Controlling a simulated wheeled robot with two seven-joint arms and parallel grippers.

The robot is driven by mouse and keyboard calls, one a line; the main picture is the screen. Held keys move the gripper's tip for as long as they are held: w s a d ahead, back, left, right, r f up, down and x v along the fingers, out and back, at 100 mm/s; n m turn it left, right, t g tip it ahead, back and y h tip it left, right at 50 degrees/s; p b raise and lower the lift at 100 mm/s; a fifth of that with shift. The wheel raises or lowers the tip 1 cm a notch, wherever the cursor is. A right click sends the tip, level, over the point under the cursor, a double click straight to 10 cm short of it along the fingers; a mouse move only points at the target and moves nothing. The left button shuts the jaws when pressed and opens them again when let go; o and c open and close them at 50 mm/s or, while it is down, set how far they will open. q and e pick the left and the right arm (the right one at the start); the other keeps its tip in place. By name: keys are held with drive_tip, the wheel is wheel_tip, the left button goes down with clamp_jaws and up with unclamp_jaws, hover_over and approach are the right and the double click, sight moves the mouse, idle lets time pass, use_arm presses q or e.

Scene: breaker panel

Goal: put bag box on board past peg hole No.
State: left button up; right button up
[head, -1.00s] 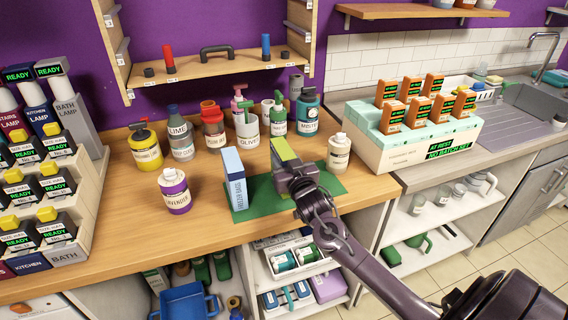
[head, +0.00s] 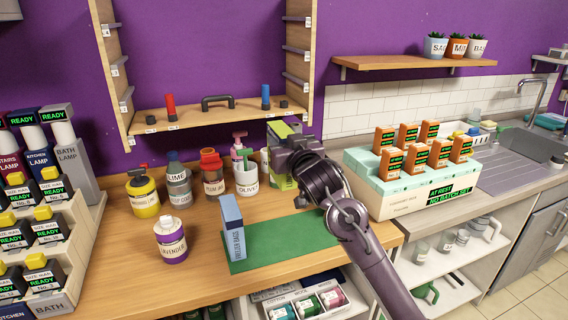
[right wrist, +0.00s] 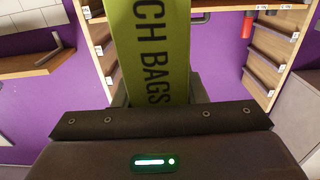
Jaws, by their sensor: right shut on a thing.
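A lime-green bag box (head: 283,181) is in my right gripper (head: 285,140), which is shut on it and holds it upright above the back of the counter, in front of the board's right end. In the right wrist view the box (right wrist: 154,50) shows the letters "CH BAGS" between the fingers. The wooden board (head: 215,112) is the bottom shelf of a wall rack, with labels along its front edge. It bears a red peg (head: 170,106), a blue peg (head: 265,96), a dark handle (head: 217,102) and small dark knobs. The labels are too small to read. My left gripper is not in view.
A blue freezer bags box (head: 232,228) stands on the green mat (head: 285,238), whose right part is clear. Several bottles, including a lavender one (head: 171,240), stand at left and below the board. A carton holder (head: 415,185) stands at right.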

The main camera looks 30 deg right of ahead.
drive_tip(key=shift+r, duration=0.5)
wheel_tip(320, 180, up, 5)
drive_tip(key=p, duration=0.5)
idle(0.3)
